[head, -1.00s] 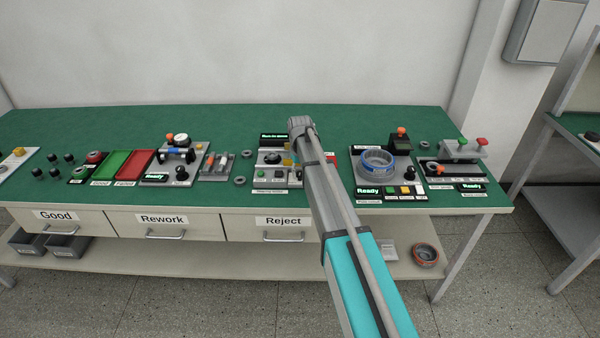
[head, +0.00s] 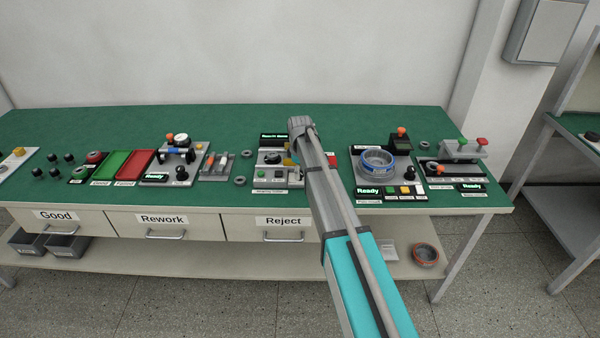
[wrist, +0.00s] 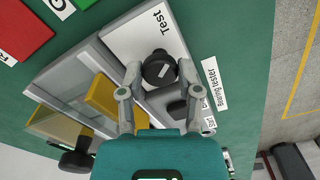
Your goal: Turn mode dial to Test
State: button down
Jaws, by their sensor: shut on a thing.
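The mode dial (wrist: 159,68) is a round black knob with a short white mark, in the middle of the wrist view. A white plate (wrist: 125,45) lettered "Test" lies just beyond it. My gripper (wrist: 159,76) has one fingertip on each side of the dial and is shut on it. The dial sits on the bearing tester, whose name label (wrist: 214,84) is to its right. In the head view my arm reaches over the bearing tester (head: 270,186), and the fingers are hidden there.
A yellow block (wrist: 110,98) and grey tester parts stand close to the left finger. A dark block (wrist: 177,110) is near the right finger. In the head view, green and red trays (head: 127,164) lie left, and a station with a blue ring (head: 376,162) stands right.

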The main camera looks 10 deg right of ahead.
dwell(0.3)
jog(key=shift+c, duration=1.5)
grip_release()
